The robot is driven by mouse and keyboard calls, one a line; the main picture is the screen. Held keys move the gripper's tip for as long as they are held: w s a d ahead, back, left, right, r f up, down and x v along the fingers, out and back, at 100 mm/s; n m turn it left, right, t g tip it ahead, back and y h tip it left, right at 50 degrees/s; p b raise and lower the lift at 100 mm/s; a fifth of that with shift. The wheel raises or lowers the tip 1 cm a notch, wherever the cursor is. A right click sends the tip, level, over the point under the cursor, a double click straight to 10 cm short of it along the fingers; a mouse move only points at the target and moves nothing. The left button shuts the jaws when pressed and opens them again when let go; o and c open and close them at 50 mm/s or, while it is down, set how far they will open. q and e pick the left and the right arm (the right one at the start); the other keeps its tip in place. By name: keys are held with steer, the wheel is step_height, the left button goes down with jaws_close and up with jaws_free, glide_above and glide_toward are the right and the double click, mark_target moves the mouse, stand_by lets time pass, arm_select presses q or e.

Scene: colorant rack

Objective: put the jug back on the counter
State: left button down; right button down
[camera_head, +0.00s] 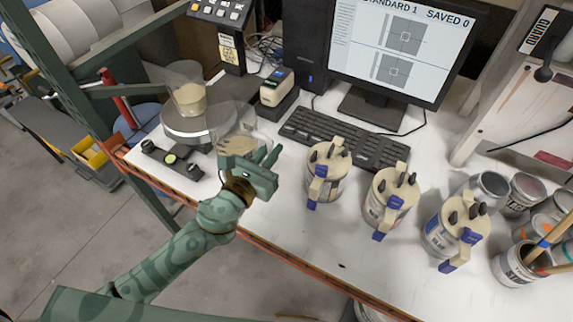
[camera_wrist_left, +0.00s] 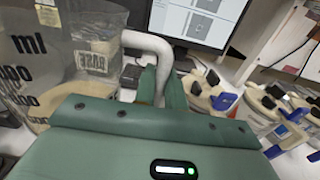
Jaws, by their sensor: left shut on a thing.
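The clear jug (camera_head: 236,143) with beige contents is at the left part of the white counter (camera_head: 325,236). In the left wrist view the jug (camera_wrist_left: 85,45) shows black "ml" markings and a pale handle (camera_wrist_left: 152,42). My left gripper (camera_head: 266,160) is shut on the jug's handle, and its green fingers also show in the left wrist view (camera_wrist_left: 172,90). The jug looks about upright. My gripper hides part of its lower side, so I cannot tell whether its base touches the counter. My right gripper is not in view.
A second clear container (camera_head: 187,98) with beige contents stands on a round scale (camera_head: 200,123) behind the jug. A keyboard (camera_head: 345,138) and monitor (camera_head: 402,45) are at the back. Several lidded cans (camera_head: 388,197) stand to the right. The counter's front edge (camera_head: 290,258) is close to my arm.

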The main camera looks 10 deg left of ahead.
arm_select(q)
steer(key=w+d+f+b, duration=0.1)
steer(key=f+b, duration=0.1)
steer(key=f, duration=0.1)
steer(key=w+d+f+b, duration=0.1)
steer(key=w+f+b, duration=0.1)
steer(key=f+b, duration=0.1)
steer(key=w+d+f+b, duration=0.1)
steer(key=f+b, duration=0.1)
steer(key=f, duration=0.1)
steer(key=shift+w+d+f+b, duration=0.25)
steer(key=shift+d+f+b, duration=0.1)
steer(key=shift+r, duration=0.2)
steer(key=shift+f, duration=0.2)
steer(key=c, duration=1.5)
jaws_free()
steer(key=shift+o, duration=0.2)
steer(key=shift+s, duration=0.1)
